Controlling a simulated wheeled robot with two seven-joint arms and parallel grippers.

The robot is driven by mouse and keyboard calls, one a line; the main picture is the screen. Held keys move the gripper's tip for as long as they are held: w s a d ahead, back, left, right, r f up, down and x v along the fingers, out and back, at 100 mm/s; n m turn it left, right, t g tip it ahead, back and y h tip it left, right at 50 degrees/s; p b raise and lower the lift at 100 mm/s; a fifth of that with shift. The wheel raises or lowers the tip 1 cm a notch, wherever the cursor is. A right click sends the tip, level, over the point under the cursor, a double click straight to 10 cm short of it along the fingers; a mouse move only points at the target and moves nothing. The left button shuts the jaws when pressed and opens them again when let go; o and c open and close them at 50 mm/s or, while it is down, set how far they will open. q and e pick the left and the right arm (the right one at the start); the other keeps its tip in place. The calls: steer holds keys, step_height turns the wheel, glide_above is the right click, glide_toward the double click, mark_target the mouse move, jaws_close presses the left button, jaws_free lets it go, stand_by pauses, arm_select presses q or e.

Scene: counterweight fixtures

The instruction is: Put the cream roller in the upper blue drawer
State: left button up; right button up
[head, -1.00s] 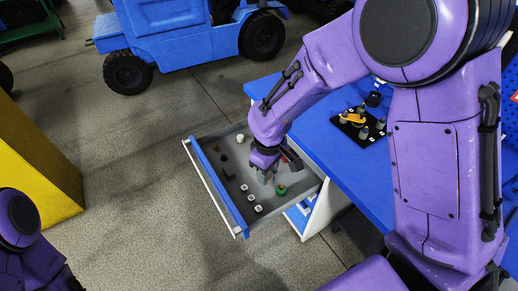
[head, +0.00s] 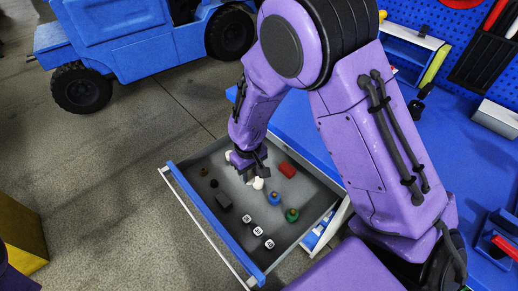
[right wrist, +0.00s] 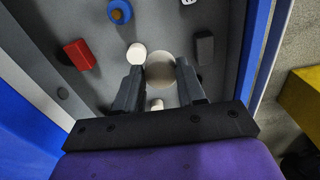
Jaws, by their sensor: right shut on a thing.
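The upper blue drawer (head: 214,232) stands pulled out, with a blue front and grey inside. My right gripper (head: 250,174) reaches down into it from above. In the right wrist view the gripper (right wrist: 158,84) is shut on a round cream piece (right wrist: 160,69), which looks like the cream roller seen end-on. Whether it touches the drawer floor I cannot tell. A smaller white round piece (right wrist: 136,53) lies beside it, also in the head view (head: 259,184). Another pale piece (right wrist: 157,104) shows behind the held one. My left gripper is not in view.
The drawer also holds a red block (head: 287,169), a dark block (head: 223,201), a blue piece (head: 274,198), a green piece (head: 292,214) and several dice (head: 257,231). The blue workbench (head: 450,150) is at right. A blue truck (head: 130,45) stands behind.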

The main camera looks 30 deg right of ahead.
steer(key=w+d+f, duration=0.1)
steer(key=w+f, duration=0.2)
steer(key=w, duration=0.1)
steer(key=w+d+f, duration=0.2)
steer(key=w+f, duration=0.1)
steer(key=w+d+f, duration=0.1)
steer(key=w+f, duration=0.2)
steer(key=w, duration=0.1)
steer(key=shift+w+d+f, duration=0.15)
steer(key=shift+w+f, duration=0.1)
steer(key=shift+w, duration=0.05)
steer(key=shift+f, duration=1.35)
steer(key=shift+f, duration=0.15)
steer(key=o, duration=1.1)
steer(key=shift+c, duration=0.2)
step_height(320, 180, up, 12)
steer(key=shift+r, duration=0.2)
